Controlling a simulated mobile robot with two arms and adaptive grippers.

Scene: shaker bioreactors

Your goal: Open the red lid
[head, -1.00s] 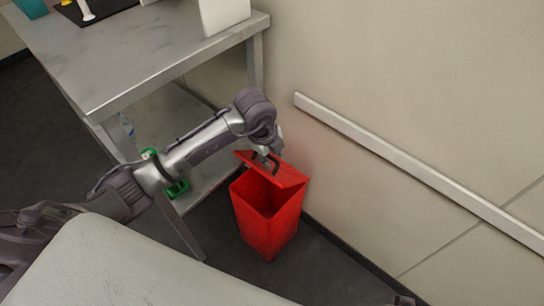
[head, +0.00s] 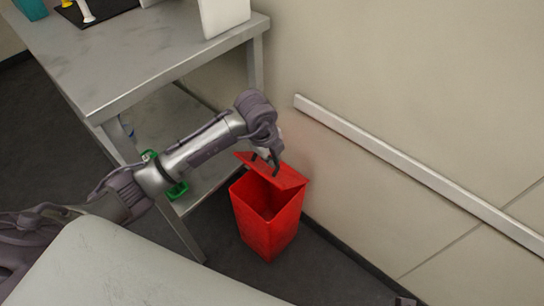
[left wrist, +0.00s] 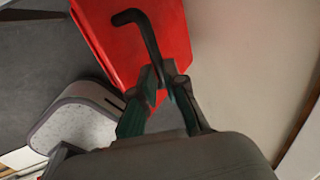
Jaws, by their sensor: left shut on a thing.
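The red bin (head: 266,226) stands on the floor beside the table, and its dark inside shows. Its red lid (head: 290,179) is raised and tilted at the back of the bin, towards the wall. My left gripper (head: 267,161) is at the lid's upper side. In the left wrist view, my left gripper (left wrist: 162,80) is shut on the end of a dark bent handle (left wrist: 145,32), which lies across the red lid (left wrist: 103,30). The fingers partly hide the handle's end. My right gripper cannot be made out.
A grey metal table (head: 125,62) with a lower shelf stands left of the bin. A green object (head: 177,190) is on the shelf, partly behind my arm. The wall with a pale rail (head: 400,165) is close behind the bin.

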